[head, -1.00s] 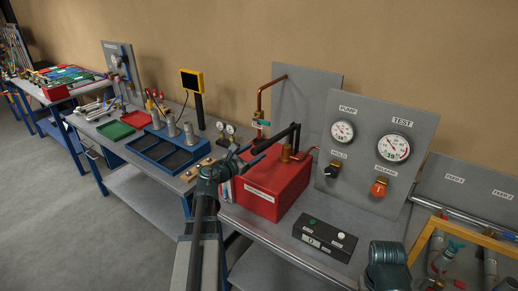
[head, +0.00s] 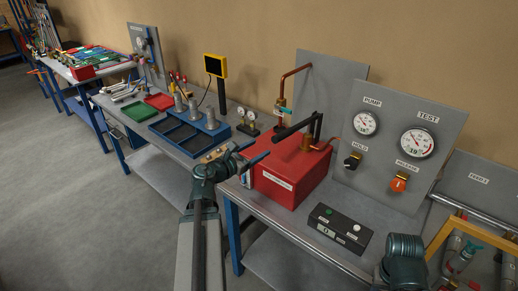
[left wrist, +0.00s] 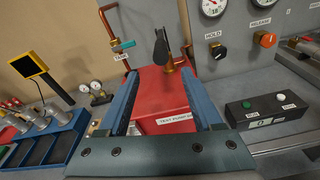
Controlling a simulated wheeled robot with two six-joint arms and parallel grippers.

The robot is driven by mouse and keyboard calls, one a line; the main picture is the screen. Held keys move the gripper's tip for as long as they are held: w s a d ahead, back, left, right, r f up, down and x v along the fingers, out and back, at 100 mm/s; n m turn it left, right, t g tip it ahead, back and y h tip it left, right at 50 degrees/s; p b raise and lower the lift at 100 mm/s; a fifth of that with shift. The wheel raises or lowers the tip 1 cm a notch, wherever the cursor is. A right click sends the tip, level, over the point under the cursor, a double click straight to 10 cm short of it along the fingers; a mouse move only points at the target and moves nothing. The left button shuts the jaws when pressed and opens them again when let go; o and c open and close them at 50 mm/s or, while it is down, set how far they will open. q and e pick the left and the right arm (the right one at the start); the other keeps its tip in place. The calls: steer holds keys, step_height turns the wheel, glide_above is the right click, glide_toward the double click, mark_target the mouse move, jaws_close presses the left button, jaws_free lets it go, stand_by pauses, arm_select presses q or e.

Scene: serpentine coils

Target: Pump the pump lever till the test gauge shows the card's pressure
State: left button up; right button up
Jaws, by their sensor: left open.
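The black pump lever (head: 298,127) slants up to the right over the red pump box (head: 290,178). In the left wrist view the lever (left wrist: 162,48) shows nearly end-on, beyond the fingertips. My left gripper (head: 256,157) is open and empty, left of and slightly below the lever's free end. In the left wrist view its blue fingers (left wrist: 163,100) stand apart over the red box. The test gauge (head: 416,143) is on the grey panel, its reading too small to be sure of. The pump gauge (head: 365,123) is left of it. I cannot make out the pressure card.
The black hold knob (head: 352,161) and orange release knob (head: 399,184) sit below the gauges. A black button box (head: 339,231) stands in front of the panel. A copper pipe (head: 292,78) rises behind the pump. A blue tray (head: 168,128) lies further left.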

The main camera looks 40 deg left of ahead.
arm_select(q)
steer(key=s+a+r+n+t+y+p, duration=0.2)
steer(key=a+r+n+y+p, duration=0.1)
steer(key=a+r+n+y, duration=0.85)
steer(key=s+a+f+n+g+y, duration=0.2)
steer(key=n+g, duration=0.1)
steer(key=n, duration=0.7)
steer(key=n+g+h+p, duration=0.2)
steer(key=n+h+p, duration=0.4)
steer(key=n+h, duration=0.8)
glide_toward(280, 137)
steer(key=shift+n+y, duration=0.45)
steer(key=shift+y, duration=0.3)
steer(key=b+x, duration=0.1)
steer(key=x, duration=0.2)
steer(key=b+x, duration=0.2)
steer(key=x, duration=0.2)
steer(key=b+x, duration=0.2)
steer(key=x, duration=0.1)
steer(key=shift+w+f, duration=0.2)
steer(key=shift+f, duration=0.25)
steer(key=shift+w+f+b, duration=0.15)
steer(key=shift+w+b, duration=0.15)
steer(key=shift+w, duration=0.2)
